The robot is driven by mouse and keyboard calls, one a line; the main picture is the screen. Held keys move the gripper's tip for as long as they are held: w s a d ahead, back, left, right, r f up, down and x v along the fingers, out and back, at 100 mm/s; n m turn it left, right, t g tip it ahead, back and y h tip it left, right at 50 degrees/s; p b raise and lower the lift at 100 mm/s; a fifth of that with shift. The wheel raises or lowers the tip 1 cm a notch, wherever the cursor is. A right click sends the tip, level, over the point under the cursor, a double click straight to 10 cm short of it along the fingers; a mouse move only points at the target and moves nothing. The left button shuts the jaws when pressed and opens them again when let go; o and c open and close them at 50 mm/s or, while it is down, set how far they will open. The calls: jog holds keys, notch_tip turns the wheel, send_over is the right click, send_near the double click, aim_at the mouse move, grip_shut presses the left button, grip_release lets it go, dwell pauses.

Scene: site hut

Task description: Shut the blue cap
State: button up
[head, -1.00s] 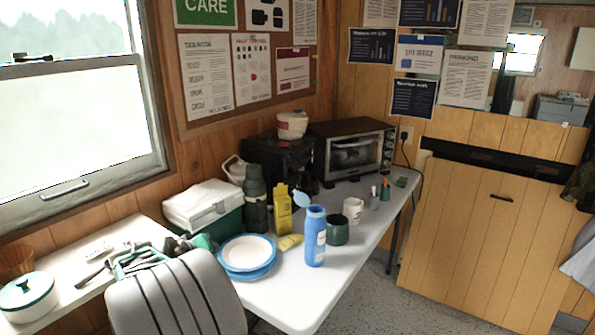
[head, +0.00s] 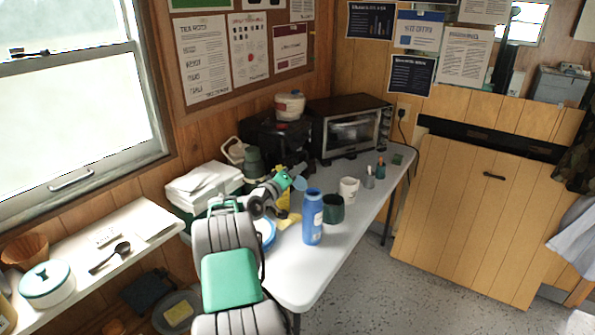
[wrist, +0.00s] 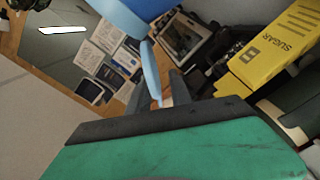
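The blue bottle (head: 312,222) stands upright on the white table, with a pale label on its side. Its light blue cap (head: 300,184) is hinged open and tilts up at the bottle's left. My gripper (head: 293,174) is at the cap's left side, close to it. In the wrist view the cap (wrist: 151,72) is seen nearly edge-on, its lower end between the grey fingers of my gripper (wrist: 158,88). The fingers look apart; whether either touches the cap I cannot tell. The bottle (wrist: 120,14) shows at the top of that view.
A yellow sugar box (wrist: 275,48) stands close to my gripper. A dark green mug (head: 333,209) and a white mug (head: 349,189) stand right of the bottle. My arm hides most of the blue-rimmed plates (head: 267,232). The table's front right (head: 300,280) is clear.

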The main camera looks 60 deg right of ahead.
jog(key=shift+c, duration=0.6)
grip_shut()
